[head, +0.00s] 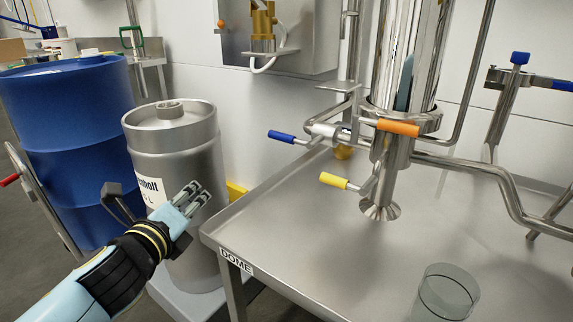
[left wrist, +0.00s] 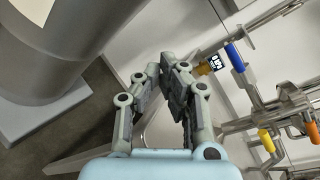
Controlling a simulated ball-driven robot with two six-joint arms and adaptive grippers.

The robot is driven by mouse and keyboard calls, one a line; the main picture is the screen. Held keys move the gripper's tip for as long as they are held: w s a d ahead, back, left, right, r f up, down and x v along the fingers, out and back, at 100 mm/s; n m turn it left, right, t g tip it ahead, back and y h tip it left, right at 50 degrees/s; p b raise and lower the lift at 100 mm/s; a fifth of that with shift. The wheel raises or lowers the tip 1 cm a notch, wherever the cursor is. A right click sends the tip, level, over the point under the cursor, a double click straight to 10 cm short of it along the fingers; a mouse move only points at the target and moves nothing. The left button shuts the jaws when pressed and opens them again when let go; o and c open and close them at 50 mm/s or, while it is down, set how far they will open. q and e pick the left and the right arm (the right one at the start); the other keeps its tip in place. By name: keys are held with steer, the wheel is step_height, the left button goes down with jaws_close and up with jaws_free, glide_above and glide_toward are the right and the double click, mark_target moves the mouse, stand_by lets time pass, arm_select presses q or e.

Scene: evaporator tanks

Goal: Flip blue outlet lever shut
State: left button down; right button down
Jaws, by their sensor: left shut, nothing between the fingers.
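The blue outlet lever (head: 281,136) sticks out to the left from the steel pipework under the evaporator column (head: 404,60), above the table. It also shows in the left wrist view (left wrist: 235,57), to the right of my fingers. My left gripper (head: 200,193) is shut and empty, in front of the steel keg, to the left of and lower in the picture than the lever, clear of it. Its fingers also show in the left wrist view (left wrist: 167,65). My right gripper is not in view.
A yellow lever (head: 334,180) and an orange lever (head: 398,127) sit near the blue one. The steel table (head: 300,235) bears a clear beaker (head: 446,292) at its front. A steel keg (head: 172,140) and blue drum (head: 68,130) stand left. Blue-handled fittings (head: 520,58) are at right.

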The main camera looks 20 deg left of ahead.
arm_select(q)
steer(key=w+d+m+h, duration=0.1)
steer(key=d+m+h, duration=0.1)
steer(key=m, duration=0.2)
steer(key=w+d+r+m+h, duration=0.1)
steer(key=d+m+h, duration=0.1)
steer(key=m, duration=0.2)
steer(key=w+d+r+m+t+h, duration=0.1)
steer(key=w+d+m+h, duration=0.1)
steer(key=m, duration=0.2)
steer(key=shift+d+r, duration=0.25)
steer(key=shift+d, duration=0.05)
steer(key=shift+w+d+m+h, duration=0.15)
steer(key=shift+d+m+h, duration=0.4)
steer(key=shift+m+h, duration=0.4)
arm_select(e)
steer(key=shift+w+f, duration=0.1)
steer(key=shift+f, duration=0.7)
arm_select(q)
steer(key=x, duration=0.8)
steer(key=shift+w+f+b, duration=0.1)
steer(key=shift+w+b, duration=0.2)
steer(key=shift+w+d, duration=0.2)
steer(key=shift+w, duration=0.15)
steer(key=shift+w+d, duration=0.1)
steer(key=shift+w, duration=0.25)
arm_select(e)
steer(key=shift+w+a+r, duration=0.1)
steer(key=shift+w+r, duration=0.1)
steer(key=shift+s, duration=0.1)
